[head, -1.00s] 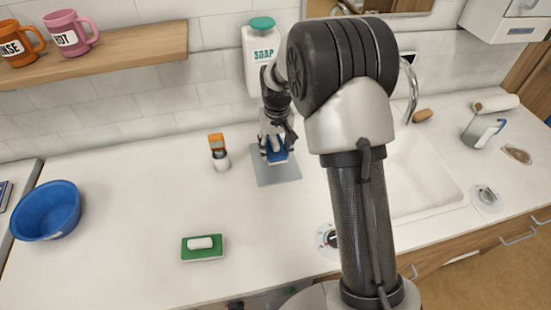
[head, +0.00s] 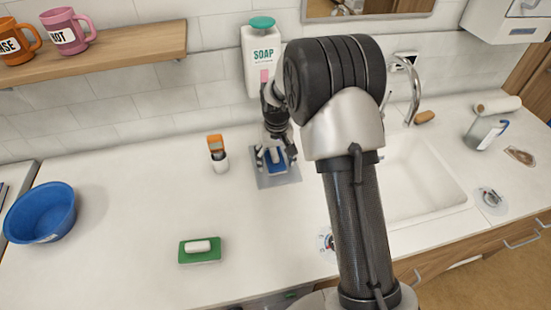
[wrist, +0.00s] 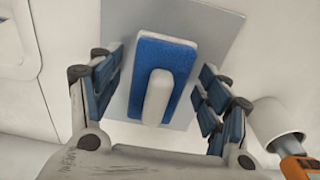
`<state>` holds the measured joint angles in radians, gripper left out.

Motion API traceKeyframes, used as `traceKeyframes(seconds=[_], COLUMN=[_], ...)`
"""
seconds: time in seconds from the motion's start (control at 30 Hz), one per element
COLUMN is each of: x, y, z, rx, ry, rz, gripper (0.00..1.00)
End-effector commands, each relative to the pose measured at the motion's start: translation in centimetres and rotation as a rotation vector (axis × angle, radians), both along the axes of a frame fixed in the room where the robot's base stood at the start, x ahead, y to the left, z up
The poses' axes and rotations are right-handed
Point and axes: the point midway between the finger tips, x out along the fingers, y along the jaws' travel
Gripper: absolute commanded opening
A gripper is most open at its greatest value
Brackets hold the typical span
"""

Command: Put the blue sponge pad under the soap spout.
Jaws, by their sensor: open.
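The blue sponge pad (head: 282,167) has a white grip on top. It lies on a grey mat (head: 287,181) below the wall soap dispenser (head: 262,62) and its pink spout (head: 265,76). In the wrist view the pad (wrist: 183,62) lies flat on the mat (wrist: 222,30), its grip pointing towards me. My gripper (head: 274,157) is open, with its fingers on either side of the pad; in the wrist view my gripper (wrist: 158,88) shows a gap between each finger and the pad. My wrist partly hides the area under the spout.
An orange-topped white container (head: 218,155) stands left of the mat. A green pad (head: 200,256) with a white grip lies nearer the front. A blue bowl (head: 40,212) is at the far left. The sink (head: 425,170) is to the right.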

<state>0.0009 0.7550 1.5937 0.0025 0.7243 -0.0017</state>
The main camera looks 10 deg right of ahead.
Motion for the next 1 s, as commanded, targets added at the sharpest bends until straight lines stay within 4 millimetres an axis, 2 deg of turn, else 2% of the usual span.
traceKeyframes(seconds=[0.23, 0.37, 0.8, 1.0], x=[0.0, 0.0, -0.6, -0.8], y=[0.0, 0.0, 0.0, 0.0], z=[0.1, 1.0, 9.7, 11.8], rx=[0.0, 0.0, 0.0, 0.0], ry=[-0.001, -0.002, -0.004, -0.002], rz=[0.0, 0.0, 0.0, 0.0], gripper=[0.71, 0.71, 0.71, 0.71])
